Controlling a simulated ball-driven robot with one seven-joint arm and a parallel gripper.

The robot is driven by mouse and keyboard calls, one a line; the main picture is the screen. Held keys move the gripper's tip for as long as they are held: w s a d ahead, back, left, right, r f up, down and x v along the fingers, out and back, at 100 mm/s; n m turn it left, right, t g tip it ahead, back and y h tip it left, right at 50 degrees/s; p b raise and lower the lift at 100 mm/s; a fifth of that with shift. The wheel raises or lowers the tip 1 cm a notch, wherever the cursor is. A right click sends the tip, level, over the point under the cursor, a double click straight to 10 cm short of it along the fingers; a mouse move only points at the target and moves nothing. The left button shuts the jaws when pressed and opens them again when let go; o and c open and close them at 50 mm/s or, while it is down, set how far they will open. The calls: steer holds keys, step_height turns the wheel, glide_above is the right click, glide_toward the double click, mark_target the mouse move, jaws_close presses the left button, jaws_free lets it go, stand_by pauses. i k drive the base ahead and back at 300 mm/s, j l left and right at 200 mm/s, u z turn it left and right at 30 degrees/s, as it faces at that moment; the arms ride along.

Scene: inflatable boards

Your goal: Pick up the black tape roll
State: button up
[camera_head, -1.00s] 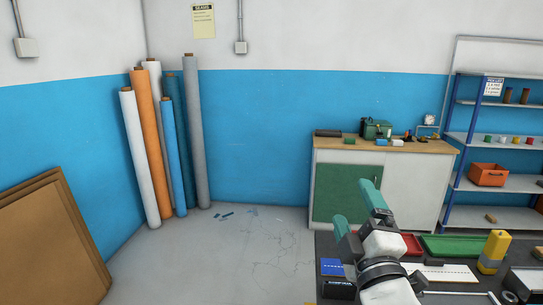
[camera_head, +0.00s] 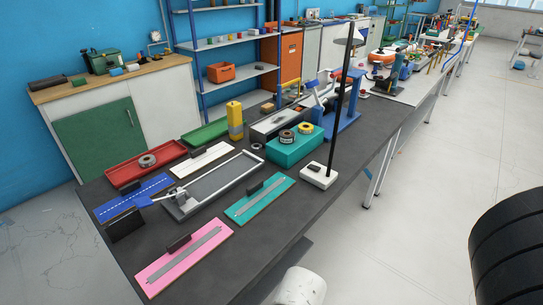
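A dark roll with a lighter core (camera_head: 287,136) lies on top of the teal box (camera_head: 290,153) on the dark workbench, next to a yellow roll (camera_head: 306,128). Another dark grey roll (camera_head: 148,160) lies in the red tray (camera_head: 122,176) at the bench's far left. Both dark rolls are small in the picture, and I cannot tell for sure which is the black tape roll. My gripper is outside this view, so its opening and distance to the rolls do not show.
Around the rolls are a green tray (camera_head: 206,134), a yellow bottle (camera_head: 235,120), a grey frame (camera_head: 213,185), a black lamp post (camera_head: 342,110) on a white base, and pink (camera_head: 184,262) and teal (camera_head: 259,200) boards. Bare floor (camera_head: 420,200) lies right of the bench.

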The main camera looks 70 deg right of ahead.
mark_target(286, 137)
steer(key=l+z, duration=0.25)
steer(key=l, duration=0.65)
steer(key=l+z, duration=0.3)
steer(key=l, duration=0.6)
steer(key=k, duration=0.05)
